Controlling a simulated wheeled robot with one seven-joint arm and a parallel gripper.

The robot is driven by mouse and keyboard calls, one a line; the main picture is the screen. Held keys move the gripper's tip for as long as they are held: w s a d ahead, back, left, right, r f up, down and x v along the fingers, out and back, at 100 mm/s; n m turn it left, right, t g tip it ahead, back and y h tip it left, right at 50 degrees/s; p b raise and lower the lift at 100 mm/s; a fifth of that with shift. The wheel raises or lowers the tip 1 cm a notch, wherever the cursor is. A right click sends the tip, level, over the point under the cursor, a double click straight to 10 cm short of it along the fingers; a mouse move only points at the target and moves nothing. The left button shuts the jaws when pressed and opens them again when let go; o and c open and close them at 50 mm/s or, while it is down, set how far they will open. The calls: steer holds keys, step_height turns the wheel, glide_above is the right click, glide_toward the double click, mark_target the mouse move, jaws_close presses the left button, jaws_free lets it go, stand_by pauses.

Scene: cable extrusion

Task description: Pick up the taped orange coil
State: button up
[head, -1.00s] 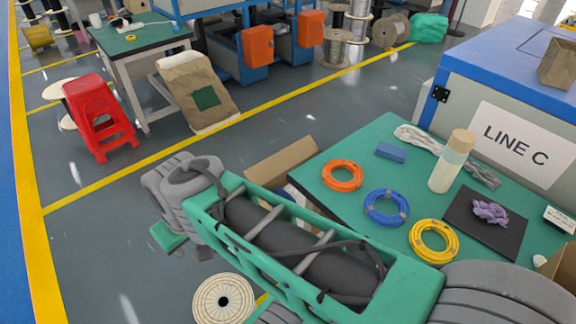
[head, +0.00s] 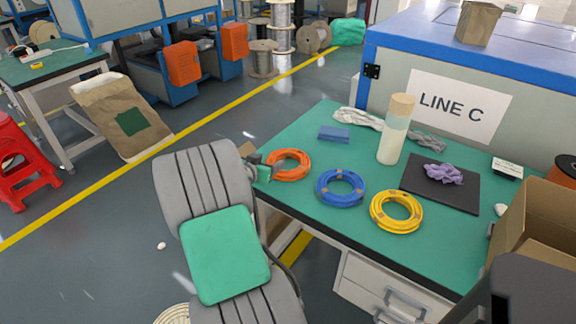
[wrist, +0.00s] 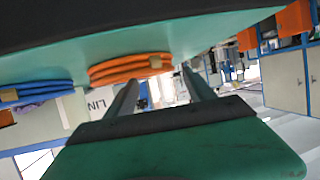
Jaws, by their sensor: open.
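The orange coil (head: 304,162) lies flat on the green table near its left edge, with a tan tape band on it. In the wrist view the orange coil (wrist: 128,69) shows edge-on with the tape band at its right part. My gripper (wrist: 158,80) has its two fingers apart, with nothing held between them. In the head view my gripper (head: 262,166) is at the left side of the orange coil, very close to it.
A blue coil (head: 340,201) and a yellow coil (head: 397,226) lie to the right. A blue block (head: 334,133), a bottle (head: 391,146) and a dark mat (head: 420,193) are on the table (head: 300,128). A cardboard box (head: 530,225) stands at the right.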

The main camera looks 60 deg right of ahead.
mark_target(273, 158)
steer(key=x, duration=0.5)
steer(key=shift+w+d+f, duration=0.1)
steer(key=shift+w+d, duration=0.05)
steer(key=shift+w, duration=0.1)
jaws_close()
stand_by(0.4)
